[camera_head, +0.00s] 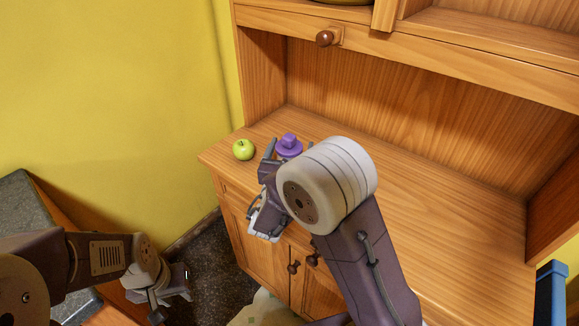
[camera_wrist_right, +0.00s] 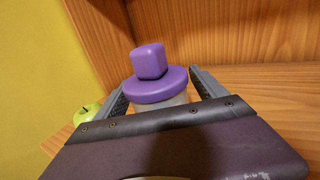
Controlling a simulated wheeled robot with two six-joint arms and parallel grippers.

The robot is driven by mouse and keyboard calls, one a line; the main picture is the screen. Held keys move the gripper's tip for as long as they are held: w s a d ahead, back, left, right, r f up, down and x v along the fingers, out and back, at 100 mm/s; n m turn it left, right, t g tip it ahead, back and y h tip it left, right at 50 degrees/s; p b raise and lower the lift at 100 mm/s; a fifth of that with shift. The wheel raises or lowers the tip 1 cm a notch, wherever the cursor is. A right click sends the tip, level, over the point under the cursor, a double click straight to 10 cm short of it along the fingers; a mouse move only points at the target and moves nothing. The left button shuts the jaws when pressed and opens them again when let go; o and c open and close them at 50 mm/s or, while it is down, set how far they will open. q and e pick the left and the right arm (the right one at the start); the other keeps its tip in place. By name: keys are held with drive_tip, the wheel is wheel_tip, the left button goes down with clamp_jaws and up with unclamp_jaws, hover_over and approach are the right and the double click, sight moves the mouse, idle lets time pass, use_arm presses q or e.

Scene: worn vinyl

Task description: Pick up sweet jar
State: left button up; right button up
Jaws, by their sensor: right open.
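The sweet jar (camera_head: 289,146) has a purple lid with a blocky knob and stands on the wooden cabinet's counter. In the right wrist view the jar (camera_wrist_right: 155,88) shows its lid and a strip of pale body below. My right gripper (camera_wrist_right: 162,92) is open, with one finger on each side of the jar; I cannot tell whether they touch it. My right wrist hides most of the jar's body in the head view. My left gripper (camera_head: 168,292) hangs low at the left, away from the jar; its jaw opening is unclear.
A green apple (camera_head: 243,149) sits on the counter just left of the jar. The wooden cabinet (camera_head: 430,180) has a back panel and an upper shelf with a knob (camera_head: 325,38). The counter to the right is clear. A grey-topped surface (camera_head: 30,215) stands at the left.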

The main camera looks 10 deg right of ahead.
sight(292, 134)
drive_tip(key=shift+w+d, duration=0.25)
drive_tip(key=shift+w, duration=0.2)
drive_tip(key=shift+s, duration=0.1)
drive_tip(key=shift+a, duration=0.1)
drive_tip(key=c, duration=0.3)
clamp_jaws()
drive_tip(key=shift+r, duration=0.1)
drive_tip(key=shift+r+p, duration=0.5)
drive_tip(key=shift+r, duration=1.45)
drive_tip(key=s+d+r, duration=0.5)
drive_tip(key=d+r, duration=0.2)
drive_tip(key=d, duration=0.3)
drive_tip(key=shift+s+d+p, duration=0.15)
drive_tip(key=shift+s+p, duration=0.15)
drive_tip(key=shift+p, duration=0.05)
